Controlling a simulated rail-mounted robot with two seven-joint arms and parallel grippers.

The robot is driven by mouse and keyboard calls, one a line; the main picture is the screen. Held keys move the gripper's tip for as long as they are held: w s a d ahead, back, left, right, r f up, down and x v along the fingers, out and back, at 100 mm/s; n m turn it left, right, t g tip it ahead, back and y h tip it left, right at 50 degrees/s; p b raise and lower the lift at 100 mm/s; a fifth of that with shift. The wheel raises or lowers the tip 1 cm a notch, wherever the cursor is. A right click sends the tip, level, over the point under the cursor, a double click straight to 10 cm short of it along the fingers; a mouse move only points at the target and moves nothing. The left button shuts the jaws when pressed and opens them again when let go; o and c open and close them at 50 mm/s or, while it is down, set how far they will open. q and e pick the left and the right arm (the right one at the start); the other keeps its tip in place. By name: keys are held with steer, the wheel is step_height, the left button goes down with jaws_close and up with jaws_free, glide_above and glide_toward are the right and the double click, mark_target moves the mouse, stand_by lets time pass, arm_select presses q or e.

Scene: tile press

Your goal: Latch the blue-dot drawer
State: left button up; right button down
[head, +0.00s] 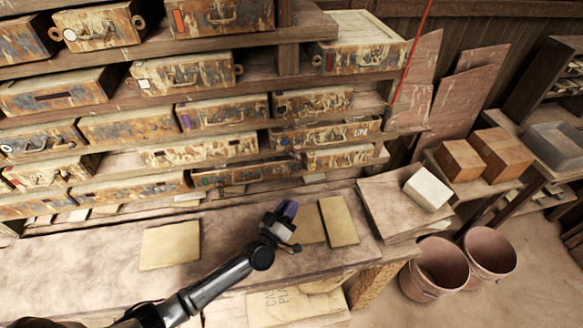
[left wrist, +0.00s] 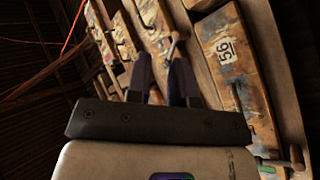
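Several mottled tan-and-brown drawers fill the shelf rack in the head view, with coloured marks on their fronts. I cannot pick out a blue dot with certainty; one drawer (head: 225,113) has a purple-blue mark at its left end. My left gripper (head: 287,211) is above the bench in front of the rack, touching no drawer. In the left wrist view its two dark fingers (left wrist: 161,75) stand apart with nothing between them. Beyond them are a drawer marked 56 (left wrist: 232,65) and a small turned latch or knob (left wrist: 175,42) on a neighbouring drawer. My right gripper is out of view.
Flat tan tiles (head: 170,245) lie on the bench (head: 90,275). A white block (head: 427,188) and brown blocks (head: 500,152) stand to the right. Two buckets (head: 436,270) are on the floor. A thin red line (head: 412,45) slants down at the rack's right end.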

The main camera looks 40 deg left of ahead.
mark_target(292, 155)
arm_select(q)
steer(key=w+a+r+n+y, duration=0.3)
steer(key=w+a+r+y, duration=0.2)
steer(key=w, duration=0.6)
steer(key=a+r, duration=0.1)
steer(key=a, duration=0.1)
steer(key=shift+a+r+g+y, duration=0.25)
steer(key=shift+a+g+y, duration=0.05)
steer(key=shift+a, duration=0.05)
steer(key=shift+s, duration=0.1)
jaws_close()
